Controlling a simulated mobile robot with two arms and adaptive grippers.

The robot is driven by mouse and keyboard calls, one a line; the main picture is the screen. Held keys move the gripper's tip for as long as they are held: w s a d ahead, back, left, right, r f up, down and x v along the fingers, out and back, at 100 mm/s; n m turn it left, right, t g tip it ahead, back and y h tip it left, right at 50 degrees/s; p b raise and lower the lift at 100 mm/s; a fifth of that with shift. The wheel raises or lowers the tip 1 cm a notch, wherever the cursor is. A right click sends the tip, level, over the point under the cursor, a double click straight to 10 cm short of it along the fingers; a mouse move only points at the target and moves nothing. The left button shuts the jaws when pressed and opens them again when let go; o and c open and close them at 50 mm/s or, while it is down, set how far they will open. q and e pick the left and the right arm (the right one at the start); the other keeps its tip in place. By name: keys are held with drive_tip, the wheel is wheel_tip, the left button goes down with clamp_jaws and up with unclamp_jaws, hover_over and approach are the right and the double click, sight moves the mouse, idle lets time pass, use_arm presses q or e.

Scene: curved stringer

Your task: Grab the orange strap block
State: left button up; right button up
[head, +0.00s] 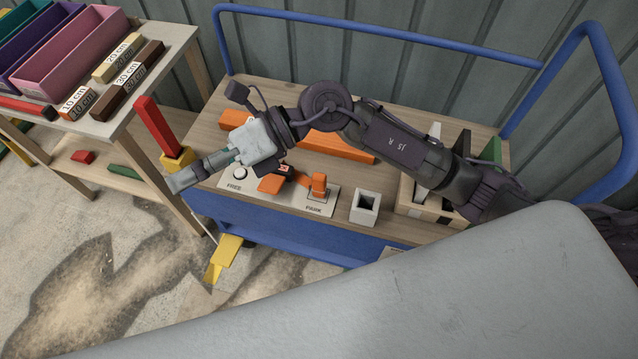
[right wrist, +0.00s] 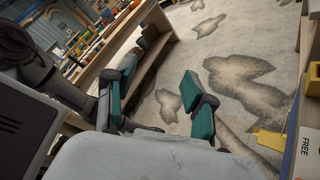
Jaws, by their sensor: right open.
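My right gripper (head: 180,182) reaches left past the cart's front left corner, above and left of the banded block. In the right wrist view its teal-padded fingers (right wrist: 158,75) are spread, with only floor and shelving between them. My left gripper is not in view.
Long orange material (head: 340,148) lies on the cart top (head: 400,115), partly behind my arm. A white square holder (head: 365,207) and a divided wooden box (head: 425,212) stand right. Blue rails (head: 380,38) bound the cart. A shelf with labelled blocks (head: 128,80) is left.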

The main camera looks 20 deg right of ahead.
drive_tip(key=w+d+f+n+h, duration=0.2)
drive_tip(key=d+f+h, duration=0.2)
drive_tip(key=f+h, duration=0.15)
drive_tip(key=t+h, duration=0.2)
drive_tip(key=h, duration=0.8)
hover_over(319, 176)
wheel_tip(319, 176, down, 5)
drive_tip(key=f, duration=0.8)
drive_tip(key=shift+w+d, duration=0.2)
drive_tip(key=shift+w, duration=0.2)
drive_tip(key=f, duration=0.2)
drive_tip(key=s+f, duration=0.1)
drive_tip(key=f, duration=0.1)
drive_tip(key=shift+a+f, duration=0.15)
drive_tip(key=shift+f, duration=0.2)
drive_tip(key=shift+w+f, duration=0.15)
drive_tip(key=shift+f, duration=0.4)
clamp_jaws()
